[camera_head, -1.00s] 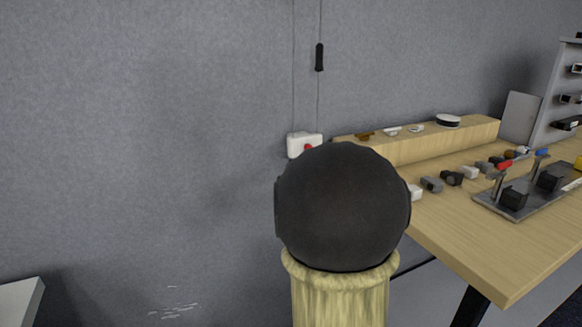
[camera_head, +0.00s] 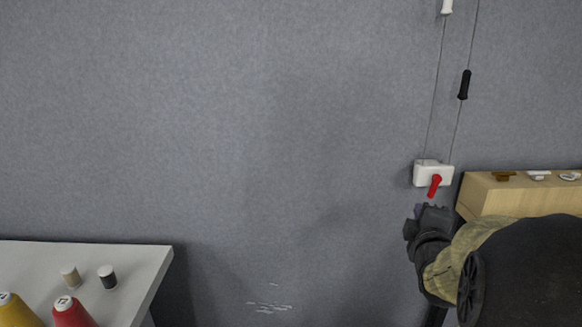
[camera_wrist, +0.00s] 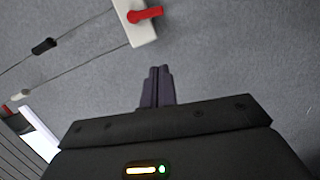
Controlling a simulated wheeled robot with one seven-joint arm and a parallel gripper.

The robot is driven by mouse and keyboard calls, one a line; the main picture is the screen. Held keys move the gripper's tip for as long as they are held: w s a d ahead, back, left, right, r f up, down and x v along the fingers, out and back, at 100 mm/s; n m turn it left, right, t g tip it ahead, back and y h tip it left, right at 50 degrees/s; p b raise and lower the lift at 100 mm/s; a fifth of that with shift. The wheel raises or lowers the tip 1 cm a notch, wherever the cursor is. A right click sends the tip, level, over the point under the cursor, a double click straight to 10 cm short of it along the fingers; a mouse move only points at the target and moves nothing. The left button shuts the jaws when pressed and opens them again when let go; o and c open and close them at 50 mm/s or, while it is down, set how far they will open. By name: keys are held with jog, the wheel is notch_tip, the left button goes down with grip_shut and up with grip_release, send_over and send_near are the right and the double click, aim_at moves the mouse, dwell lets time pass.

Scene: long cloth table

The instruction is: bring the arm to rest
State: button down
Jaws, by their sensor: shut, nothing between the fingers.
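My gripper (camera_head: 419,210) shows at the lower right of the head view, in front of the grey wall and just below the white wall box (camera_head: 421,172) with its red lever (camera_head: 435,185). In the wrist view my gripper (camera_wrist: 160,72) has its two dark fingers together with nothing between them. The white box (camera_wrist: 130,22) and the red lever (camera_wrist: 146,14) lie beyond the fingertips, apart from them. My arm runs out of the head view at the lower right.
Two cords rise from the box, one with a black handle (camera_head: 464,84), one with a white handle (camera_head: 446,7). A wooden ledge (camera_head: 530,198) is at right. A white table (camera_head: 140,262) at lower left holds a yellow cone (camera_head: 18,312), a red cone (camera_head: 72,314) and small spools. Bare wall lies between.

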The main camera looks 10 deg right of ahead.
jog(key=s+a+f+m+g+y, duration=0.1)
jog(key=a+f+m+g+y, duration=0.5)
jog(key=a+f, duration=0.85)
jog(key=s+a+f+m+g+y, duration=0.1)
jog(key=s+a+f+m+g, duration=0.4)
jog(key=s+a+f+g, duration=0.4)
notch_tip(320, 180, up, 34)
jog(key=s+t+p, duration=0.1)
jog(key=s+p, duration=0.1)
jog(key=p, duration=3.1)
jog(key=shift+a+t, duration=0.3)
jog(key=shift+a, duration=0.1)
jog(key=c, duration=2.2)
grip_release()
jog(key=c, duration=1.4)
grip_release()
jog(key=shift+c, duration=0.2)
